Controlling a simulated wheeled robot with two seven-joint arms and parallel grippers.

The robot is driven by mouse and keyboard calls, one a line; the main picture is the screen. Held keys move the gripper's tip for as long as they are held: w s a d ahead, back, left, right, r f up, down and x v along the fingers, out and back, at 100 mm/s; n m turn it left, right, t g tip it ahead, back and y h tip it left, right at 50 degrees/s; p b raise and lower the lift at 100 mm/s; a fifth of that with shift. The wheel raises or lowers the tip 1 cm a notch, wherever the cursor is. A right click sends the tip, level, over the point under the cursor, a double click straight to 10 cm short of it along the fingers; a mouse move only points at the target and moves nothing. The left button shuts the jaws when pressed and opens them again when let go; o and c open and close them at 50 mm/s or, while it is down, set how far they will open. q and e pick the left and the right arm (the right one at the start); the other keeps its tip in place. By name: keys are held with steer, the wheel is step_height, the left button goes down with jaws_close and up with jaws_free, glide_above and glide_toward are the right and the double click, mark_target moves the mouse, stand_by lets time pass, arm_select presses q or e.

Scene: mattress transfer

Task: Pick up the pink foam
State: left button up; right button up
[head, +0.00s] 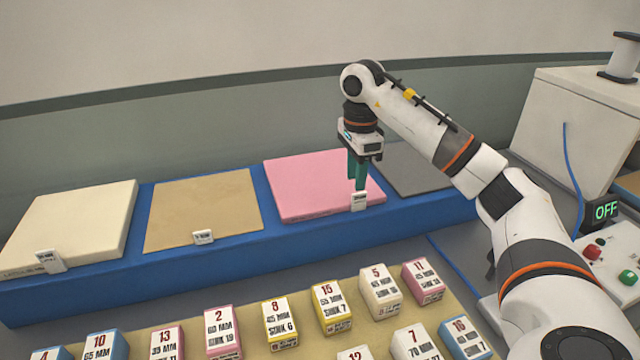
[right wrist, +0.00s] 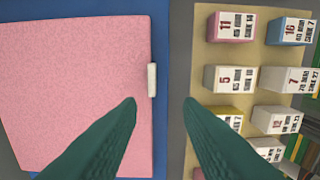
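The pink foam (head: 305,185) is a flat square slab lying on the blue platform (head: 200,248), between the tan slab and the dark grey slab. It also fills the left of the right wrist view (right wrist: 75,85). A small white label (head: 359,201) stands at its front edge. My right gripper (head: 357,176) points down over the foam's right part in the head view. In the right wrist view its green fingers (right wrist: 161,101) are apart with nothing between them, one over the foam's edge and one beyond it. The height gap is unclear. My left gripper is not in view.
A cream slab (head: 75,222), a tan slab (head: 203,208) and a dark grey slab (head: 412,168) share the platform. Several numbered boxes (head: 332,307) stand on a tan board in front. A white machine (head: 575,125) and an "OFF" display (head: 606,210) are at right.

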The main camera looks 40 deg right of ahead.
mark_target(354, 194)
steer(key=shift+w+d+f+p, duration=0.1)
steer(key=shift+w+f+p, duration=0.1)
steer(key=shift+f, duration=0.75)
steer(key=shift+w+d+f+p, duration=0.1)
steer(key=shift+f+p, duration=0.15)
steer(key=shift+f, duration=0.75)
steer(key=shift+w+d+f+p, duration=0.1)
steer(key=shift+f+p, duration=0.1)
steer(key=shift+f, duration=0.75)
jaws_close()
